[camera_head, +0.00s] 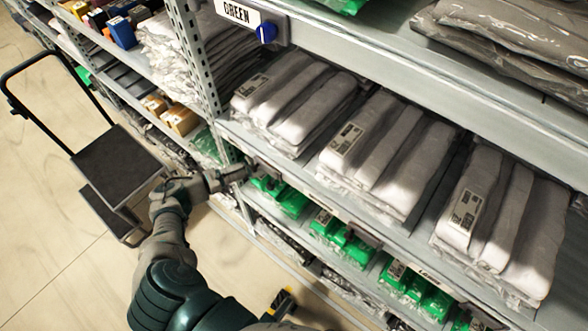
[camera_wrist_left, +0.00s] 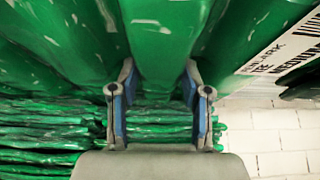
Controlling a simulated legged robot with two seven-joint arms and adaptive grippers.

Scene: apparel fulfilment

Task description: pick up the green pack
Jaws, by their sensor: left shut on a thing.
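My left gripper (camera_head: 238,174) reaches in to the lower shelf from the left. In the left wrist view its two blue-padded fingers (camera_wrist_left: 160,95) are shut on a glossy green pack (camera_wrist_left: 165,45), one finger on each side. In the head view, plastic-wrapped green packs (camera_head: 283,196) lie on the shelf beside the gripper; the exact grip is too small to tell there. A white printed label (camera_wrist_left: 285,50) shows at the right in the wrist view. My right gripper is not in view.
Stacks of wrapped white garments (camera_head: 385,150) fill the shelf just above the green packs. A metal shelf upright (camera_head: 196,62) stands close above my left wrist. A black step trolley (camera_head: 115,165) stands on the floor at left. The aisle floor is mostly clear.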

